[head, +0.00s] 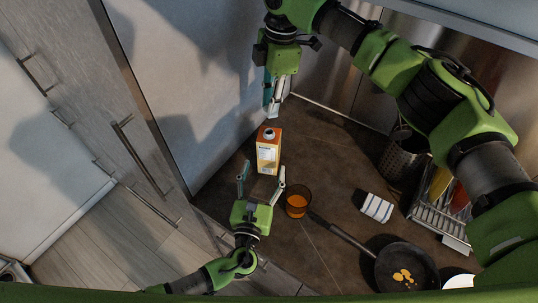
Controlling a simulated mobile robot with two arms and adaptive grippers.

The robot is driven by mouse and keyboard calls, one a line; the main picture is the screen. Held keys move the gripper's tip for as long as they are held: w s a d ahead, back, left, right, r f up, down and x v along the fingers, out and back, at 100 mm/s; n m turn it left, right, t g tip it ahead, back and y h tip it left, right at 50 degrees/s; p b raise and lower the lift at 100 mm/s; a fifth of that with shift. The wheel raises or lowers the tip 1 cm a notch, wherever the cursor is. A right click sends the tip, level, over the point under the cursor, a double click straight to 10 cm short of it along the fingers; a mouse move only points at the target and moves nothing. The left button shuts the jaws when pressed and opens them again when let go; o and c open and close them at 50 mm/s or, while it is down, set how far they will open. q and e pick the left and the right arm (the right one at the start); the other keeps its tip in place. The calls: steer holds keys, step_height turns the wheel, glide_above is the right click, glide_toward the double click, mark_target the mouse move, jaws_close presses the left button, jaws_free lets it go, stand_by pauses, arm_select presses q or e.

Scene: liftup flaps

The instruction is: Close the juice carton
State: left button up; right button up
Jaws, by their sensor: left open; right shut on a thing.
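The juice carton (267,158), orange and white, stands upright on the dark counter, with a pale round spout on its top. My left gripper (262,175) is open in front of the carton, its two fingers spread and pointing toward the carton's lower part. I cannot tell whether they touch it. My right gripper (273,104) hangs above and slightly behind the carton, fingers pointing down, shut on a small pale thing at its fingertips. That thing is too small to identify clearly; a gap shows between it and the carton's top.
A glass of orange juice (298,201) stands close to the right of my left gripper. A frying pan (405,268), a striped cloth (376,207), a dish rack (440,222) and a perforated utensil holder (400,155) are further right. The wall (215,120) is left of the carton.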

arm_select(q)
steer(key=shift+w+d, duration=0.25)
steer(key=shift+w, duration=1)
steer(key=shift+w+d, duration=0.25)
steer(key=shift+w, duration=1)
steer(key=c, duration=1.7)
steer(key=shift+o, duration=0.2)
arm_select(e)
glide_toward(268, 145)
steer(key=shift+w+a+f, duration=0.15)
steer(key=shift+w+f, duration=0.9)
steer(key=shift+w, duration=0.35)
steer(key=shift+f, duration=0.9)
arm_select(q)
jaws_close()
arm_select(e)
steer(key=shift+f, duration=0.55)
